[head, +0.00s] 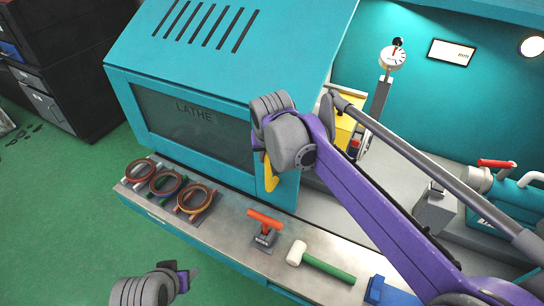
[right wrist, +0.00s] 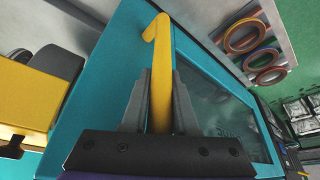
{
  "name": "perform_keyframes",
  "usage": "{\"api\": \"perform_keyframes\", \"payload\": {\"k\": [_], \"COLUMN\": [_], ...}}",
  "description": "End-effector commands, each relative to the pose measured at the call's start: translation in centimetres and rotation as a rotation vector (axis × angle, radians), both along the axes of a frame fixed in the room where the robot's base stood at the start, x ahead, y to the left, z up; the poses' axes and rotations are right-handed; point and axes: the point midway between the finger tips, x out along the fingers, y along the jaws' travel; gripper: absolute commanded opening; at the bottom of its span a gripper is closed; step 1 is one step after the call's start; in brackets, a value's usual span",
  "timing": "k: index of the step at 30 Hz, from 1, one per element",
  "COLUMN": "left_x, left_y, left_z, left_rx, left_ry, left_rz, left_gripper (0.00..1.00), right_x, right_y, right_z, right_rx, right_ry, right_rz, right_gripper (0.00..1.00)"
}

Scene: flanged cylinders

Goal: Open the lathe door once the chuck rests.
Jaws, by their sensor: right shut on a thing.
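The teal lathe door (head: 195,125) has a dark window marked LATHE and a yellow handle (head: 271,176) near its right edge. My right gripper (head: 264,156) is at the handle; its fingers are mostly hidden behind my wrist in the head view. In the right wrist view, the two grey fingers (right wrist: 160,100) close on the yellow handle (right wrist: 160,50) from both sides. The door (right wrist: 215,90) also shows there. I cannot make out the chuck or whether it turns. My left gripper (head: 188,277) is low at the left, over the green floor, away from the door; its fingers are unclear.
The front ledge holds several coloured rings (head: 168,184), a red-handled tool (head: 265,226) and a white-headed mallet (head: 297,253). A blue block (head: 376,289) is farther right. A dial gauge (head: 392,58) stands right of the housing. Dark cabinets (head: 75,60) stand at the back left.

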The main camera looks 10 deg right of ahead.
Motion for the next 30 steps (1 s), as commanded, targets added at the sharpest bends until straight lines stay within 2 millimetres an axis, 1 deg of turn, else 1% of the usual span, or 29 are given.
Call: {"api": "perform_keyframes", "payload": {"k": [17, 18, 22, 23, 30], "left_x": [0.01, 0.01, 0.01, 0.01, 0.02], "left_y": [0.00, 0.00, 0.00, 0.00, 0.00], "left_z": [0.03, 0.03, 0.03, 0.03, 0.03], "left_rx": [0.000, 0.000, 0.000, 0.000, 0.000], "left_ry": [0.000, 0.000, 0.000, 0.000, 0.000], "left_rz": [0.000, 0.000, 0.000, 0.000, 0.000], "left_gripper": [0.57, 0.57, 0.57, 0.57, 0.57], "right_x": [0.19, 0.19, 0.19, 0.19, 0.19], "right_y": [0.32, 0.32, 0.31, 0.30, 0.30], "right_z": [-0.06, -0.06, -0.06, -0.06, -0.04], "right_rx": [-0.001, -0.001, -0.001, -0.001, -0.001], "right_ry": [0.001, 0.001, 0.001, 0.001, 0.001], "right_rz": [0.001, 0.001, 0.001, 0.001, 0.000], "right_gripper": [0.00, 0.29, 0.53, 0.57, 0.57]}}
